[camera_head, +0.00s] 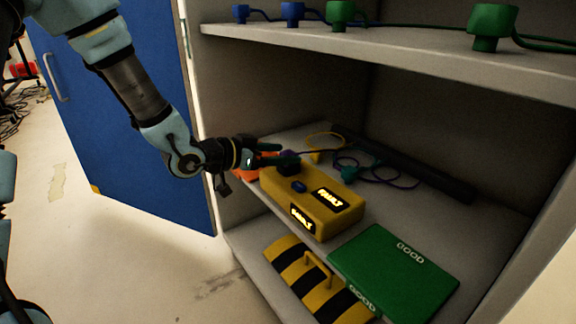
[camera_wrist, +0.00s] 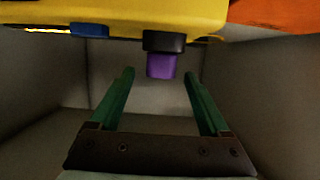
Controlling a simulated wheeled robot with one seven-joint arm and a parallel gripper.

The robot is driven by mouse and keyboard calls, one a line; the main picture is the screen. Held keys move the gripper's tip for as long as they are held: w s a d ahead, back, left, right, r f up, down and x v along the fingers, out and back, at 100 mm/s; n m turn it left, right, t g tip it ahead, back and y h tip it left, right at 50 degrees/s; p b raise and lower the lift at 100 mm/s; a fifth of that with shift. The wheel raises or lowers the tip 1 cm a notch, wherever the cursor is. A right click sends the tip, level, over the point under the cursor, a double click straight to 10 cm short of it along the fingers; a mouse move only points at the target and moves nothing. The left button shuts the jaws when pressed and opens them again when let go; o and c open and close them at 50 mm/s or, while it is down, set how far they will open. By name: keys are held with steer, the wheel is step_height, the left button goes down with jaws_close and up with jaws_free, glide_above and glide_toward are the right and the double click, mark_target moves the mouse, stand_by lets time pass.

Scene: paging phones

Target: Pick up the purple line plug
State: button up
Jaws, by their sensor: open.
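The purple line plug (camera_wrist: 161,66) shows in the wrist view, with a black collar (camera_wrist: 163,41) between it and the yellow box (camera_wrist: 130,12). My gripper (camera_wrist: 160,75) is open, with one green finger to each side of the plug. The plug lies between the fingertips in the picture, with gaps on both sides. In the head view my gripper (camera_head: 262,164) reaches in at the left end of the yellow box (camera_head: 328,212), which has lit FAULT labels. There the plug is small, dark and hard to make out.
A teal plug (camera_head: 349,174) and looped cables lie behind the box. A green GOOD panel (camera_head: 395,270) and a striped panel (camera_head: 310,280) are in front. The upper shelf (camera_head: 400,55) overhangs, and a blue door (camera_head: 125,120) stands left.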

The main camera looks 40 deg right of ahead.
steer(key=shift+b+x, duration=0.9)
steer(key=shift+x, duration=1.8)
steer(key=shift+c, duration=0.2)
jaws_close()
